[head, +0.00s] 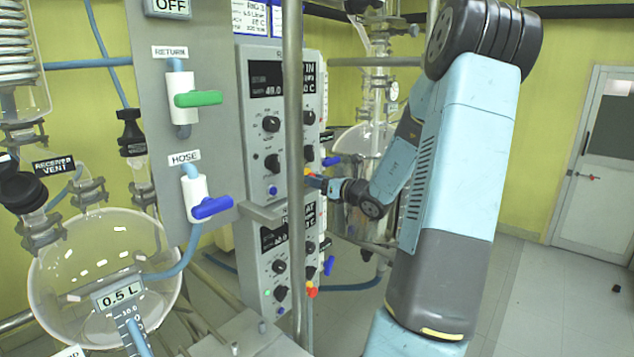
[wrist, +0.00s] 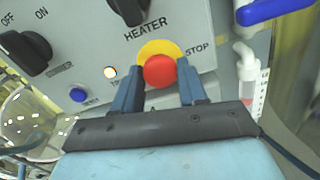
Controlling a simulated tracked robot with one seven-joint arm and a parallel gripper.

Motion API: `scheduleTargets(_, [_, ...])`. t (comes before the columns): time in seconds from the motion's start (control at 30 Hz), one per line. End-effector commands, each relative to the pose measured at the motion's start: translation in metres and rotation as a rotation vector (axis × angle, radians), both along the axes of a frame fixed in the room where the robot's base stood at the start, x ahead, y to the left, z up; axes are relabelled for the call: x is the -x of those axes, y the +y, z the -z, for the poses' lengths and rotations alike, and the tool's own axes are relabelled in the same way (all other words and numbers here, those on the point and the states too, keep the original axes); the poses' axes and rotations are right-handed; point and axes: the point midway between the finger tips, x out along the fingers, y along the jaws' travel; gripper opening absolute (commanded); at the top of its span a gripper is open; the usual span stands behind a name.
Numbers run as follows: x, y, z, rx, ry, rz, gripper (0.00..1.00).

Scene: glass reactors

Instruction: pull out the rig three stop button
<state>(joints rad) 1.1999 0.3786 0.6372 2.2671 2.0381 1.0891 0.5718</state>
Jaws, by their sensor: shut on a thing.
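The stop button (wrist: 159,71) is a red knob on a yellow disc, marked STOP, at the lower right of a grey control panel in the wrist view. My gripper (wrist: 160,85) has one dark blue finger on each side of the red knob and is shut on it. In the head view my gripper (head: 316,181) reaches the right edge of the upper control panel (head: 257,123), partly behind a vertical pole. Only a small bit of the button's colour shows there. The rig number on the placard above is hard to read.
A second red and yellow button (head: 311,290) sits on the lower panel. Blue valve handles (head: 329,265) jut out at the panel's right; one is close by in the wrist view (wrist: 270,11). A vertical metal pole (head: 295,150) stands in front. Glassware surrounds the panels.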

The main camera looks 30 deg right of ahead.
Motion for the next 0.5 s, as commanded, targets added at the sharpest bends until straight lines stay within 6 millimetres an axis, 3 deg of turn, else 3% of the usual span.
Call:
scheduleTargets(0.43, [0.0103,-0.0050,0.0014,0.000,0.003,0.004,0.00])
scheduleTargets(0.47, [0.0104,-0.0050,0.0015,0.000,0.003,0.005,0.43])
scheduleTargets(0.5, [0.0104,-0.0050,0.0015,0.000,0.003,0.005,0.47])
